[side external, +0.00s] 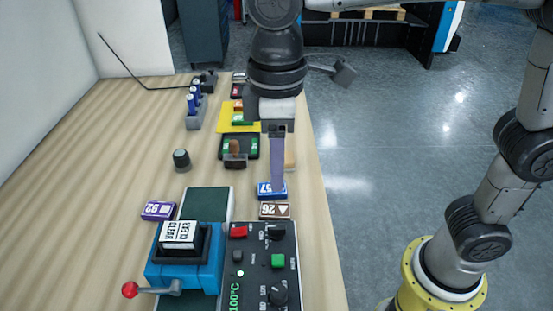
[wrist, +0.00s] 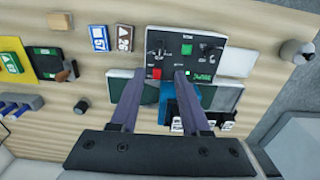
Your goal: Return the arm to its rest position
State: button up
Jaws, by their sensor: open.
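My gripper (side external: 277,188) hangs over the right side of the wooden table, fingers pointing down. In the side view its fingers appear in front of the blue box and close to the brown box; whether they touch anything cannot be told there. In the wrist view the two dark fingers of my gripper (wrist: 159,73) are spread apart with nothing between them. They point toward the black control panel (wrist: 188,35) and the blue laminating machine (wrist: 190,100). The dark wrist mount hides part of the scene below.
The blue machine (side external: 162,273) has a red-knobbed lever (side external: 131,290) on its left. The control panel (side external: 262,262) stands beside it. Blue (side external: 267,195), brown (side external: 274,211) and purple (side external: 158,211) boxes lie near. Behind are a dark knob (side external: 181,159) and bottle rack (side external: 195,118). The table's left is clear.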

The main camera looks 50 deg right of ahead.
dwell(0.3)
jog(key=s+d+r+m+t, duration=0.1)
jog(key=s+d+r+m, duration=0.1)
jog(key=d, duration=0.5)
jog(key=s+d+r+m+t, duration=0.1)
jog(key=s+d+r+m, duration=0.1)
jog(key=d, duration=0.5)
jog(key=s+d+f+m+t, duration=0.3)
jog(key=s+d+f+m, duration=0.2)
jog(key=s+d+f, duration=0.1)
notch_tip(320, 180, down, 2)
jog(key=shift+s+d+f+t, duration=0.25)
jog(key=shift+s+d+t, duration=0.1)
jog(key=shift+s, duration=0.3)
